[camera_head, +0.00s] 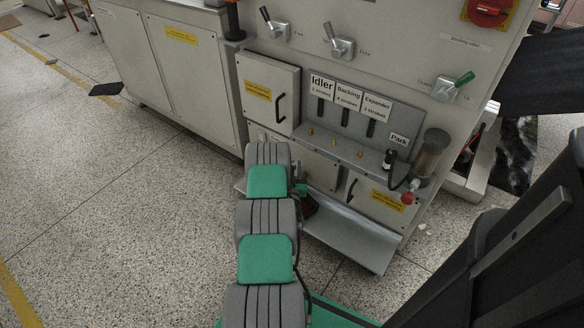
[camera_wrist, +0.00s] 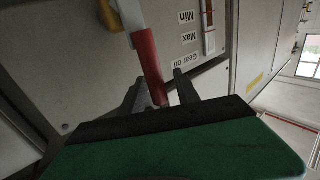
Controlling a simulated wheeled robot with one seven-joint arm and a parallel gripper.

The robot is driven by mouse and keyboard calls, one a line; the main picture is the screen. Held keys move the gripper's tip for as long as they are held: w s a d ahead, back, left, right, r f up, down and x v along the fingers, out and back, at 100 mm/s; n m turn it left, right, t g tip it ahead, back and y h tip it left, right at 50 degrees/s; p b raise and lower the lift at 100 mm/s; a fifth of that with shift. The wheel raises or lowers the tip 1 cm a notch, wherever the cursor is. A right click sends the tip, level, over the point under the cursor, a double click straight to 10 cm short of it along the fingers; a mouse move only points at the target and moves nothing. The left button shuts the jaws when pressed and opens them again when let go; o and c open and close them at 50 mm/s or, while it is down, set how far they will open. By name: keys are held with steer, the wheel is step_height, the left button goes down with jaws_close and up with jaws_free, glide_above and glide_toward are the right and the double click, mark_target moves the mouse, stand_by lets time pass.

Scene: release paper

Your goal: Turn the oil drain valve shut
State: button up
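In the wrist view a red lever handle (camera_wrist: 148,62), which looks like the oil drain valve's, hangs from a pale metal shank at the top of the picture. My gripper (camera_wrist: 160,75) has its two dark fingers apart, one on each side of the handle's lower end. The left finger looks very close to the handle; I cannot tell if it touches. A gap shows between the handle and the right finger. In the head view my own arm hides the gripper and the valve.
A gauge (camera_wrist: 208,25) with Min, Max and Gear oil labels is right of the handle. In the head view the grey machine (camera_head: 380,70) carries levers, a tool shelf and a metal tray (camera_head: 350,235) low at its front.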

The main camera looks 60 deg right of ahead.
jaws_close()
stand_by(1.3)
